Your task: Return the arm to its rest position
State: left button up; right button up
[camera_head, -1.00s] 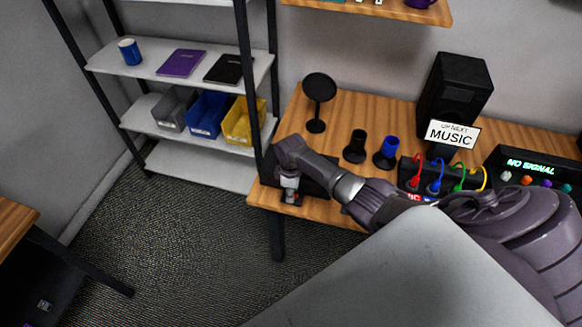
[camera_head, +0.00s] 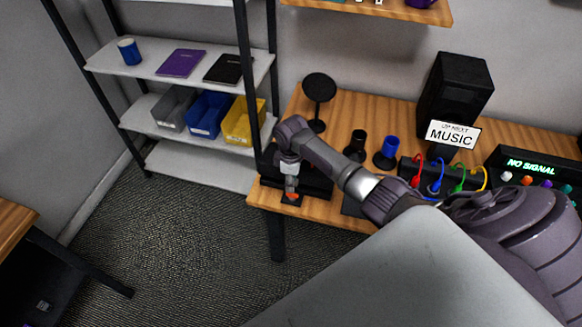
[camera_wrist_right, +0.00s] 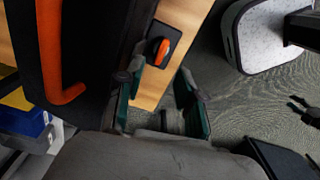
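My right gripper (camera_head: 290,190) hangs over the front left corner of the wooden desk (camera_head: 347,113), pointing down. In the right wrist view its two fingers (camera_wrist_right: 160,80) are spread apart, with nothing between them. A small orange item on a black square base (camera_wrist_right: 158,49) lies at the desk edge just beyond the fingertips, apart from them in that view. My right arm reaches across the desk from the right. My left gripper is not in view.
A black round-topped stand (camera_head: 318,90), a black cup-like holder (camera_head: 356,146) and a blue one (camera_head: 387,150) stand behind the arm. A cable box (camera_head: 408,170) and a speaker (camera_head: 455,90) are at right. A shelf rack (camera_head: 200,148) with bins is left. The carpet (camera_head: 180,235) is clear.

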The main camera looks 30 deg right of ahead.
jog(key=shift+s+a+r, duration=0.1)
jog(key=shift+r, duration=0.85)
